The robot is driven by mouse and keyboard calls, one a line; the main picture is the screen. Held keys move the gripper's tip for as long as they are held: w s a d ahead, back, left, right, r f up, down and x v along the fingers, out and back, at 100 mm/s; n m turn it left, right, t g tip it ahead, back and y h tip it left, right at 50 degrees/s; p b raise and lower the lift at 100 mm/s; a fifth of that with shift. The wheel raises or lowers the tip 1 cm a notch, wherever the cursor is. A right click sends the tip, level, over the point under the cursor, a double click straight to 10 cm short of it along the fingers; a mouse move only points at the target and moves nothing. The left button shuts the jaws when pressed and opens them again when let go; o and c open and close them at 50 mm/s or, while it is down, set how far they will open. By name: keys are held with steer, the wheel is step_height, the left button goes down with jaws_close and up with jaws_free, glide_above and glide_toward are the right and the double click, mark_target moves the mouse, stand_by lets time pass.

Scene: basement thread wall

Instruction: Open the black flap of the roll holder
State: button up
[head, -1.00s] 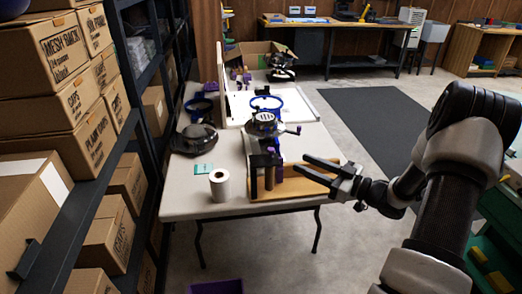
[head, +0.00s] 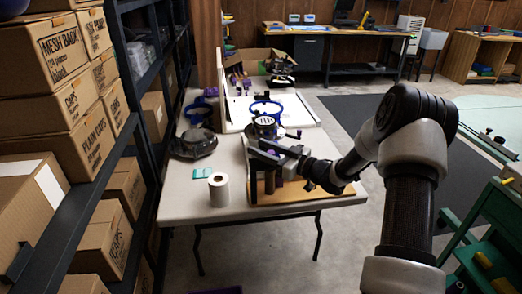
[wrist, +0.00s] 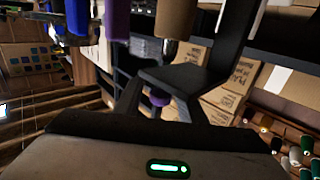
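The roll holder is a wooden board (head: 300,194) at the table's front edge, with a black upright post and brown and purple rolls (head: 269,183) standing on it. My gripper (head: 262,155) is over its left part, level with the post's top, and covers that part in the head view. Its two fingers look apart, with nothing clearly held between them. In the wrist view a black flat piece (wrist: 178,77), apparently the flap, lies close in front of the fingers and joins a black post (wrist: 237,35). I cannot tell whether the fingers touch it. A brown roll (wrist: 174,20) hangs into that view.
A white paper roll (head: 218,190) and a teal card (head: 201,173) are on the table left of the holder. A dark cap-like item (head: 194,143) and a blue-ringed machine (head: 265,110) are behind. Shelves with boxes (head: 60,95) line the left; green shelving (head: 490,240) is at right.

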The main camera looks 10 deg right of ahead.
steer(key=shift+w+a, duration=0.15)
steer(key=shift+c, duration=0.2)
jaws_close()
